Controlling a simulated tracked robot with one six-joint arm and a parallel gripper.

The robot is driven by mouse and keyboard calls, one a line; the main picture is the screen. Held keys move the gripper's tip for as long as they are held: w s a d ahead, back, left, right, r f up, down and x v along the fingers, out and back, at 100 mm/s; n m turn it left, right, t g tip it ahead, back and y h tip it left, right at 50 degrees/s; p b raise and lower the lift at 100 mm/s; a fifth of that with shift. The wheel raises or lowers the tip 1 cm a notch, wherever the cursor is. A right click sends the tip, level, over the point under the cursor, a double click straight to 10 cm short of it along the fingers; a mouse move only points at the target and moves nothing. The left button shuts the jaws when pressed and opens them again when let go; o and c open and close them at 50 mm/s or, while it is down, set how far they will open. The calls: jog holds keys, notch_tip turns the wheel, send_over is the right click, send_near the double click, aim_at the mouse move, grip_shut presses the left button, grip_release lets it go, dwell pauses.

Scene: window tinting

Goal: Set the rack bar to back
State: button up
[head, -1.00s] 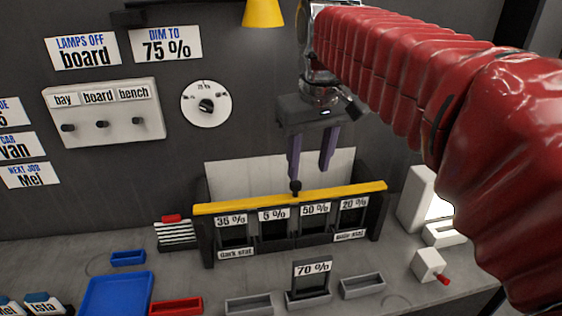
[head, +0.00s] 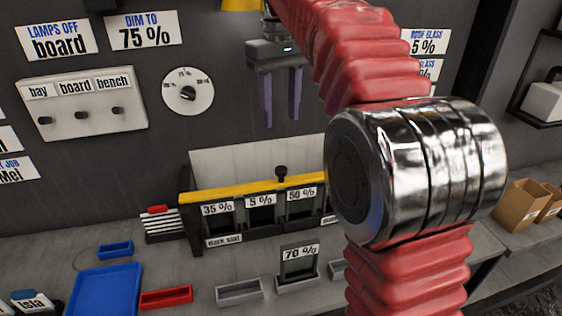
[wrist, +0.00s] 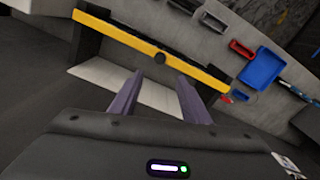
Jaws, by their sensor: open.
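The rack bar is a yellow bar (head: 235,190) with a black knob (head: 281,171) standing up on it. It lies across the front of the dark rack, just above the tint cards, with the white back panel (head: 230,160) behind it. It also shows in the wrist view as a yellow bar (wrist: 120,40) beyond the white panel, its knob (wrist: 159,58) near the middle. My gripper (head: 281,121) hangs above the rack, open and empty, its two purple fingers pointing down and clear of the knob. The rack's right end is hidden by my arm.
Cards marked 35 %, 5 % and 50 % stand in the rack. A 70 % card (head: 299,260) stands in a holder in front. A blue tray (head: 106,290) and a red tray (head: 166,298) lie at front left. The wall has a dial (head: 188,91) and a switch panel (head: 83,105).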

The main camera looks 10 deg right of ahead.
aim_at(281, 168)
jog(key=shift+f, duration=0.1)
notch_tip(281, 168, down, 14)
jog(key=shift+r, duration=0.2)
dwell(0.8)
jog(key=shift+c, duration=0.5)
grip_shut()
